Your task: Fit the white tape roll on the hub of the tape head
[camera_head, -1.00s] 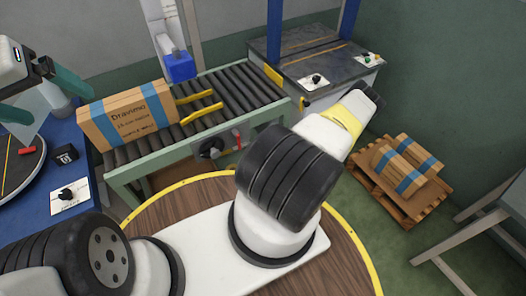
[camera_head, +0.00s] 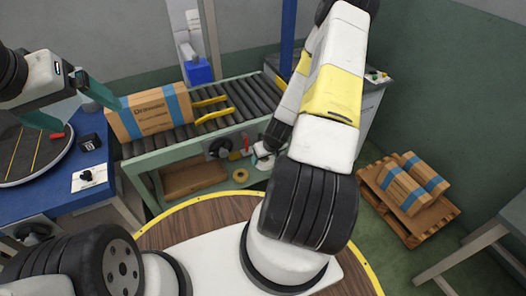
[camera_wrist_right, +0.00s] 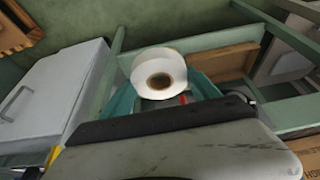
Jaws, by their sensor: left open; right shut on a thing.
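The white tape roll (camera_wrist_right: 158,58) is held between the teal fingers of my right gripper (camera_wrist_right: 161,88), its brown core facing the right wrist camera. In the head view my right arm reaches down toward the conveyor's front side, and its fingers are mostly hidden. The tape head, a black round part (camera_head: 217,149) with a red lever (camera_head: 246,143), is on the conveyor's front rail, left of my right wrist. I cannot make out its hub clearly. The roll is not seated on it. My left gripper (camera_head: 68,106) is open and empty at the left, before the carton.
The carton (camera_head: 150,112) stands on the roller conveyor (camera_head: 240,104) beside yellow guides. A tan ring (camera_head: 240,176) lies below the tape head. A blue table (camera_head: 75,172) is at left. A pallet (camera_head: 440,212) with cartons is on the floor at right.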

